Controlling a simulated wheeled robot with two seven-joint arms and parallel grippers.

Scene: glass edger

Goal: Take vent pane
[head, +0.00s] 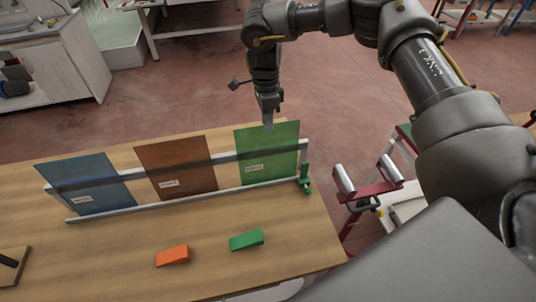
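Three flat panes stand leaning in a grey rail rack (130,206) on the wooden table: a blue pane (88,192), an orange-brown pane (178,172) and a green pane (275,165). Each has a small white label, too small to read, so I cannot tell which is the vent pane. My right gripper (268,122) points down at the top edge of the green pane, overlapping it in the picture. I cannot tell whether it touches the pane, or whether its fingers are open or shut. My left gripper is not in view.
An orange wedge (172,256) and a green wedge (246,240) lie on the table (110,265) before the rack. A green clamp-like piece (306,180) is at the rack's right end. A red stand with rollers (368,188) is right of the table. A white cabinet (60,65) stands back left.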

